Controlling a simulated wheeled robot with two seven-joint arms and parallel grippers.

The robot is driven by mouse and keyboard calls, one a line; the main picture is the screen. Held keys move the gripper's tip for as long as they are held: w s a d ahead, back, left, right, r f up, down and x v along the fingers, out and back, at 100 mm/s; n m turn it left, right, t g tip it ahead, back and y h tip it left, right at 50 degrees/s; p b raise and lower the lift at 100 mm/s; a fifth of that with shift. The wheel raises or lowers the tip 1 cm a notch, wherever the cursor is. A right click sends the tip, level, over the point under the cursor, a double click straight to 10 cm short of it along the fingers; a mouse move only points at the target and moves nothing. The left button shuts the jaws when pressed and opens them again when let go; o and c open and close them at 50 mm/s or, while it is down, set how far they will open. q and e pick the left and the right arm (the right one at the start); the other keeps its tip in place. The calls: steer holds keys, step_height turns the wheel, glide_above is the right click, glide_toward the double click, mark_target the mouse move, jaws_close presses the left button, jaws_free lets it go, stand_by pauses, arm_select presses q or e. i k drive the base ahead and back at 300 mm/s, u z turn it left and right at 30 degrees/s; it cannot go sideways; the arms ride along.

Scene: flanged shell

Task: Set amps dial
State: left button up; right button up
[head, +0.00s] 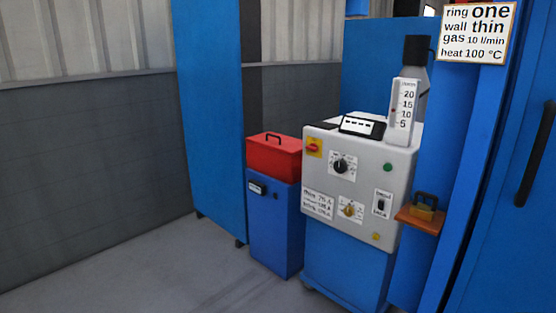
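The welding machine (318,229) stands right of centre, with a pale grey front panel on a blue base. A black round dial (341,166) sits on a white scale plate at the panel's upper middle. A smaller brass-coloured knob (349,209) on a white plate sits below it. The markings are too small to read, so I cannot tell which is the amps dial. A white chart (318,203) with lines seemingly ending in A is at the panel's lower left. Neither of my grippers is in view.
A red-and-yellow switch (313,147), green button (387,167) and black toggle (381,204) share the panel. A flowmeter (404,109) stands on top. A sign (475,32) reads ring one, wall thin, gas 10 l/min, heat 100 °C. A red toolbox (272,160) tops a blue cabinet (268,235).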

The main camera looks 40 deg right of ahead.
mark_target(339, 166)
steer(key=i, duration=2.05)
steer(key=z, duration=0.55)
